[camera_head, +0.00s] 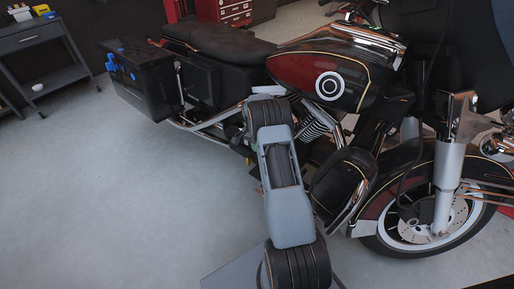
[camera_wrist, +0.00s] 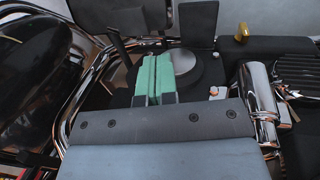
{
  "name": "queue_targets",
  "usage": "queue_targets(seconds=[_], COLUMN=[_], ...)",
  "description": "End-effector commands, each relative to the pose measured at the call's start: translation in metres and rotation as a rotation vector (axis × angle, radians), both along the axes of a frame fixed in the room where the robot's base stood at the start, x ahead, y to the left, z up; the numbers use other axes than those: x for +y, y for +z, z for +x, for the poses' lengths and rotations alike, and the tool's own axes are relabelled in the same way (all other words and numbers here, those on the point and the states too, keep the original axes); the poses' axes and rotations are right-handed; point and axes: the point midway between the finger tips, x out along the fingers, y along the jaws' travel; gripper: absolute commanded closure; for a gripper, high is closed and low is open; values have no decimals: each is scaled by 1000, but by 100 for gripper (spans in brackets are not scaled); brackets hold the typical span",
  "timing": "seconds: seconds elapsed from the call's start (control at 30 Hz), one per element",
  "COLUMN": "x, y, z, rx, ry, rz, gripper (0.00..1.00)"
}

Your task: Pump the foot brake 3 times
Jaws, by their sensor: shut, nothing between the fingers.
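The motorcycle (camera_head: 325,82) stands with its front wheel at the right in the head view. My arm reaches to its lower engine side and hides that area, including my gripper. In the wrist view my gripper (camera_wrist: 153,80) has its green fingers together, with nothing between them. The fingertips are over the dark engine side, beside a round grey cover (camera_wrist: 182,63). A dark flat pad (camera_wrist: 197,22) stands just beyond the fingertips to the right. It may be the foot brake, but I cannot tell for sure. I cannot tell whether the fingers touch anything.
Chrome tubes (camera_wrist: 87,85) run left of the fingers, and a chrome cylinder (camera_wrist: 258,90) is close on the right. A small brass-coloured part (camera_wrist: 241,33) is at the upper right. In the head view a grey cart (camera_head: 38,48) stands far left, with open floor before it.

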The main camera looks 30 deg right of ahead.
Motion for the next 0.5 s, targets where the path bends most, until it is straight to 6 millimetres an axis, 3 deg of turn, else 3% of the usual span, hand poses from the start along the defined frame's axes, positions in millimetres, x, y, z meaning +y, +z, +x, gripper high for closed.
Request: queue_targets(seconds=[0.27, 0.5], x=[-5, -21], y=[7, 31], z=[-7, -38], rx=[-29, -142], ry=[-5, -19], rz=[15, 64], gripper=[100, 100])
